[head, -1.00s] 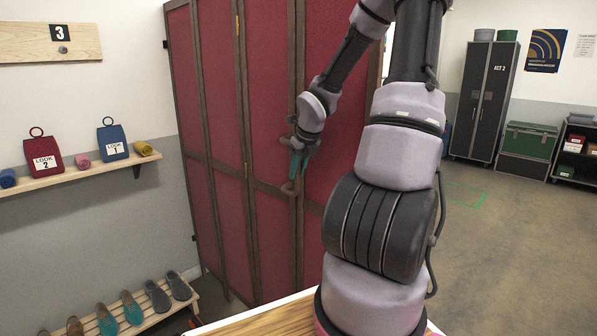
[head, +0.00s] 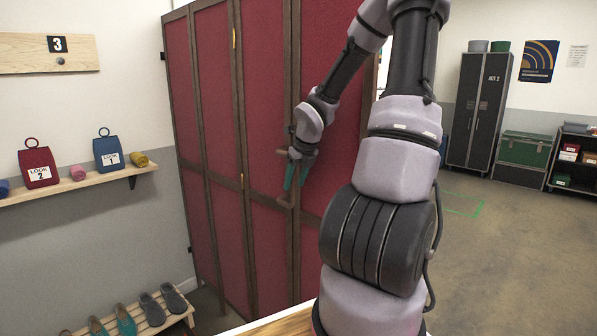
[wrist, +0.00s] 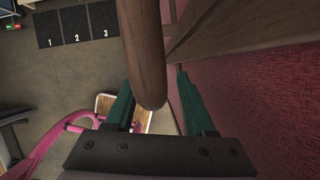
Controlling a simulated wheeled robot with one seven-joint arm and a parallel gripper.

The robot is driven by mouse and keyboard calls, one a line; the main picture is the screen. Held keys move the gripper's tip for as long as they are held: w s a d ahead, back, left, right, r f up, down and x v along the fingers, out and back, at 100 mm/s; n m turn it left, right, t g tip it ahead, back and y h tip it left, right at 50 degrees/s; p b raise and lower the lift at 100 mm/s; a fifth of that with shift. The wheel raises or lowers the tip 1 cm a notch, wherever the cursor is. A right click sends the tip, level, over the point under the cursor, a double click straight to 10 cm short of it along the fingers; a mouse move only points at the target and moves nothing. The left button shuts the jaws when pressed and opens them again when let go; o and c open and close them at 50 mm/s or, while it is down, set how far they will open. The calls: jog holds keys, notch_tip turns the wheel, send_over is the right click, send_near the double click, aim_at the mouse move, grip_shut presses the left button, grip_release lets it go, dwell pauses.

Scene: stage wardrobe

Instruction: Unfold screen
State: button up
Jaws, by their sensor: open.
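The screen (head: 268,120) has dark red panels in brown wooden frames and stands upright along the left wall side. A brown wooden handle (head: 287,201) sticks out from one of its frame posts. My gripper (head: 292,187) is at the handle, in front of the red panel. In the wrist view the green fingers (wrist: 157,100) are open, and the rounded brown handle (wrist: 148,60) reaches down between them, nearer the left finger. The red panel (wrist: 260,80) lies close beyond the right finger. I cannot tell whether a finger touches the handle.
A wall shelf (head: 90,184) with tagged bags and rolls is at left, above a shoe rack (head: 160,322). A cabinet (head: 478,110) and green trunk (head: 525,150) stand at the back right. Green tape (head: 465,205) marks open floor. Numbered dark squares (wrist: 78,25) lie on the floor.

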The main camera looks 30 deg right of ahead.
jog(key=v, duration=1)
jog(key=shift+r, duration=0.3)
dwell(0.4)
